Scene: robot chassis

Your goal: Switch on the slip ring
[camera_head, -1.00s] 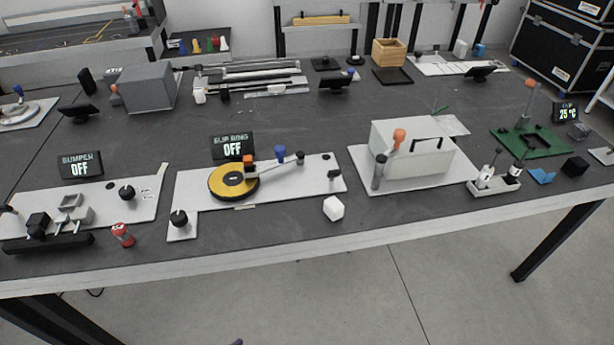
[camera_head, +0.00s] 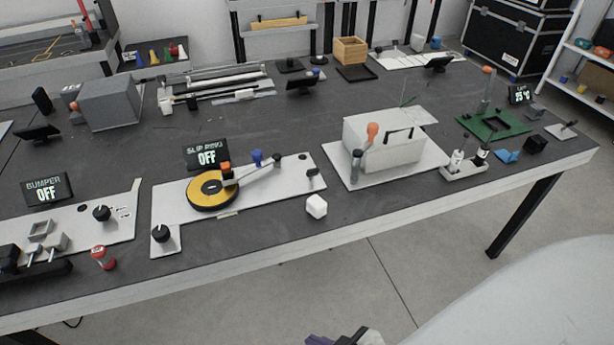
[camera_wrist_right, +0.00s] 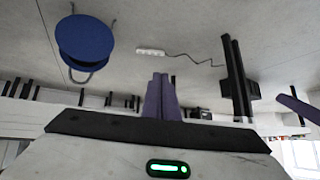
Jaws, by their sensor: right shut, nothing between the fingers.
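The slip ring (camera_head: 212,190) is a yellow and black disc on a white base plate (camera_head: 273,190) at the table's front, left of centre. A black rotary knob (camera_head: 163,233) stands on the plate's front left tab. The display (camera_head: 207,156) behind it reads "SLIP RING OFF". My right gripper (camera_head: 345,338) is barely in view at the bottom edge, below and apart from the table. In the right wrist view its purple fingers (camera_wrist_right: 162,97) are together and empty. My left gripper is not in view.
The bumper station's display (camera_head: 48,190) reads "OFF"; its knob (camera_head: 102,213) is at left. A red-capped item (camera_head: 103,257) and a white block (camera_head: 316,206) lie near the front edge. A white box (camera_head: 385,145) stands right. Floor in front is open.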

